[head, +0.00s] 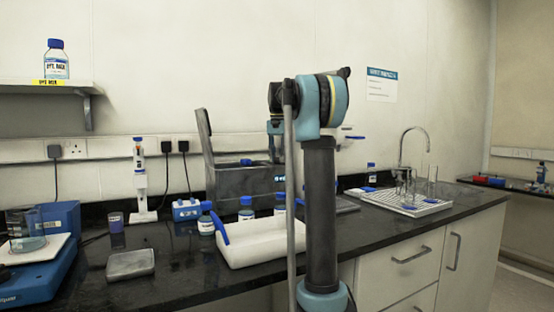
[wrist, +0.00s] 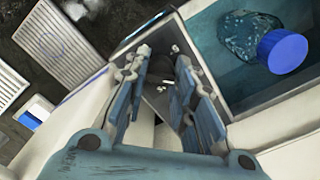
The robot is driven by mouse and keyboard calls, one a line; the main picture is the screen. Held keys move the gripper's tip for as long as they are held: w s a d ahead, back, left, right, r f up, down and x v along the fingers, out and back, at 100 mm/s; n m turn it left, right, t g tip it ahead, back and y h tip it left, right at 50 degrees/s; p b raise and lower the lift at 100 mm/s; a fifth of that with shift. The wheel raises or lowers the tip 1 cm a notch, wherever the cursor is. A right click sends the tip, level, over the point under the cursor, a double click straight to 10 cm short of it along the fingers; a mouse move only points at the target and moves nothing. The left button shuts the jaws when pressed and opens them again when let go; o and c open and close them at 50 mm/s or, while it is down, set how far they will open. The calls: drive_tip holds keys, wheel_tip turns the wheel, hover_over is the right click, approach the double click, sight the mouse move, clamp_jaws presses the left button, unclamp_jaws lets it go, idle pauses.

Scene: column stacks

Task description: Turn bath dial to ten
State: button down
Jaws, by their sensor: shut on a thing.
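The bath (head: 232,187) is a dark grey box at the back of the bench, with its lid (head: 206,145) raised at the left. A blue-capped bottle (wrist: 255,42) sits in its water in the wrist view. My gripper (wrist: 166,72) reaches to the bath's dark control panel (wrist: 160,58), which carries small white marks. Its fingers are shut on the dial (wrist: 167,84), which is mostly hidden between them. The dial's setting cannot be read.
A white tray (head: 262,250) and blue-capped bottles (head: 246,208) stand in front of the bath. A drying rack (head: 408,205) with glassware is at the right by the tap (head: 414,134). A pipette stand (head: 141,190) and a blue device (head: 40,278) are at the left.

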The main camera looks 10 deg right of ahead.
drive_tip(key=shift+w+m, duration=0.2)
drive_tip(key=shift+m, duration=0.1)
drive_tip(key=c, duration=1.3)
unclamp_jaws()
drive_tip(key=shift+s, duration=0.1)
wheel_tip(320, 180, up, 12)
drive_tip(key=shift+f, duration=0.1)
